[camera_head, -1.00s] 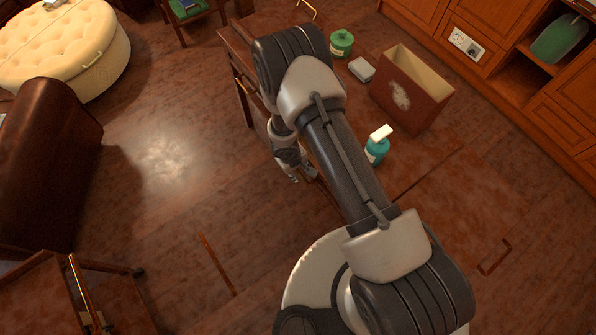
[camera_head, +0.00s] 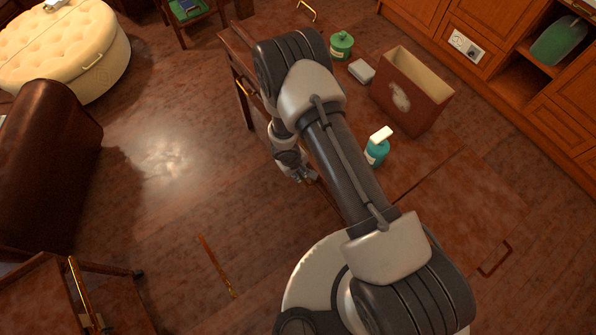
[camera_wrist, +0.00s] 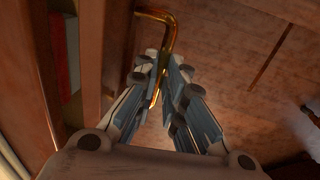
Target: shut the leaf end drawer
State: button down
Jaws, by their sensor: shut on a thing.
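The drawer front (camera_wrist: 118,45) is a brown wooden panel left of centre in the wrist view. Its brass bar handle (camera_wrist: 168,32) stands out to the right of the panel. My gripper (camera_wrist: 166,62) is shut on this handle, its fingers on either side of the bar. In the head view my gripper (camera_head: 304,174) is low beside the table's near left side. My arm hides most of the drawer there.
On the table (camera_head: 425,200) stand a teal pump bottle (camera_head: 376,152), a brown open box (camera_head: 408,95), a green lidded pot (camera_head: 341,46) and a pale block (camera_head: 361,70). A leather chair (camera_head: 50,165) stands left, with clear floor (camera_head: 175,190) between.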

dwell(0.3)
jog(key=w+d, duration=0.2)
jog(key=d, duration=0.1)
jog(key=shift+w+d, duration=0.25)
jog(key=shift+d, duration=0.05)
jog(key=c, duration=1.7)
grip_release()
jog(key=shift+o, duration=0.2)
jog(key=shift+r, duration=0.2)
notch_tip(320, 180, up, 11)
jog(key=s+a, duration=0.1)
jog(key=shift+s+a+r, duration=0.15)
jog(key=shift+a+r, duration=0.05)
jog(key=shift+a, duration=0.2)
